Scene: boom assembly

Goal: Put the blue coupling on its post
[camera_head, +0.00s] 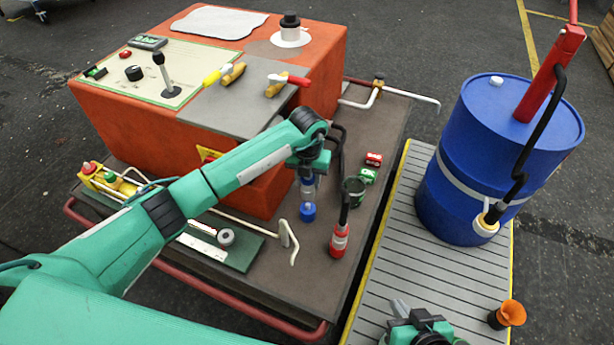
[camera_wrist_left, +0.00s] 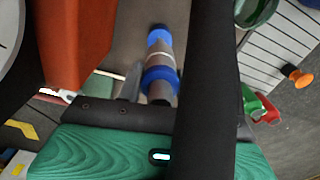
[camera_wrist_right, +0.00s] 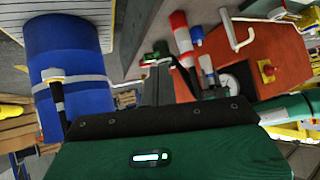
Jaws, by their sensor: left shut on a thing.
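The blue coupling (camera_head: 308,212) has blue ends and a silver middle. It hangs upright below my left gripper (camera_head: 307,178), over the brown cart top. In the left wrist view the coupling (camera_wrist_left: 160,75) sits between the dark fingers, and the gripper is shut on it. In the right wrist view the coupling (camera_wrist_right: 197,37) shows beside the red-and-white hose end. I cannot tell which upright part is its post. My right gripper (camera_head: 402,310) is low at the front, over the grey slatted platform and away from the coupling; its finger gap is unclear.
A red-and-white hose end (camera_head: 340,240) stands right of the coupling. A bent cream pipe (camera_head: 290,240) stands in front.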

